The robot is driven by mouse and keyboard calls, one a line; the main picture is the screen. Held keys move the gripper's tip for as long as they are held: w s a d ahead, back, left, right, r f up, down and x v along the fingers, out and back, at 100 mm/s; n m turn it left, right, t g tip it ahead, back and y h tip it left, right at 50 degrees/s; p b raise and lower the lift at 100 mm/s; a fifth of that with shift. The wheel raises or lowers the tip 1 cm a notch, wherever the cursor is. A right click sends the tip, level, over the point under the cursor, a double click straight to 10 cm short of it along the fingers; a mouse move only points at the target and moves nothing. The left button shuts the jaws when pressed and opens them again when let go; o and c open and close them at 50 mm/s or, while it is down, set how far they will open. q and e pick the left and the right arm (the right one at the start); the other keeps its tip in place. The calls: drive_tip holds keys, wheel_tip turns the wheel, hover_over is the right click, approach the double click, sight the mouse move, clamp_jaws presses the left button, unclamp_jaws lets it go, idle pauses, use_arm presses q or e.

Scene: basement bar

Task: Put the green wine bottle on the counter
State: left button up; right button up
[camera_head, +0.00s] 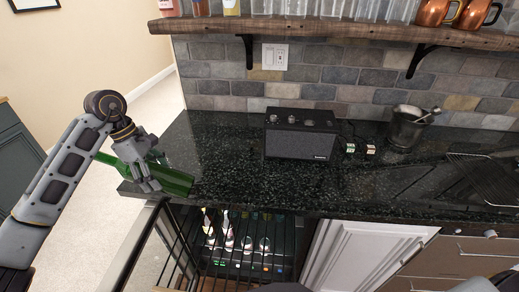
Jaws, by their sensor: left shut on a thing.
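The green wine bottle (174,180) is at the left end of the black speckled counter (240,178). It lies nearly on its side, with its neck pointing left past the counter's end and its base to the right. My left gripper (150,184) is shut on the bottle around its middle, and its fingers hide part of it. The bottle's body shows over the counter's front left corner; I cannot tell whether it touches the top. My right gripper is not in view.
A black speaker (300,136) stands at the back of the counter, with a dark utensil holder (405,130) to its right. A wire rack (490,178) is at the far right. An open-fronted wine cooler (250,245) is below. The counter between bottle and speaker is clear.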

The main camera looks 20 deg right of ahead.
use_arm(q)
drive_tip(key=shift+w+d+r+m+y, duration=0.3)
drive_tip(key=shift+w+m+y, duration=0.2)
drive_tip(key=shift+m, duration=0.25)
drive_tip(key=shift+w+d+r+m+y, duration=0.2)
drive_tip(key=shift+w+r+m+y, duration=0.25)
drive_tip(key=shift+m, duration=0.3)
drive_tip(key=shift+w+d+r+m+t+y+b, duration=0.15)
drive_tip(key=shift+w+d+m+t+y+b, duration=0.15)
drive_tip(key=shift+m, duration=0.3)
drive_tip(key=shift+w+d+r+m+t+y+b, duration=0.1)
drive_tip(key=shift+w+r+m+t+y+b, duration=0.1)
drive_tip(key=shift+m+y, duration=0.3)
drive_tip(key=w+r+m+t+h+b, duration=0.3)
drive_tip(key=w+r+m+t, duration=0.5)
drive_tip(key=m, duration=0.6)
drive_tip(key=shift+w+a+m+t+h, duration=0.15)
drive_tip(key=shift+w+m+t+h, duration=0.35)
drive_tip(key=shift+w, duration=0.4)
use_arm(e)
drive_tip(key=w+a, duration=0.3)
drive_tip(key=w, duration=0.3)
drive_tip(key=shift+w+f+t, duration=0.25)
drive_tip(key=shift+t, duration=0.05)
use_arm(q)
drive_tip(key=shift+f, duration=0.15)
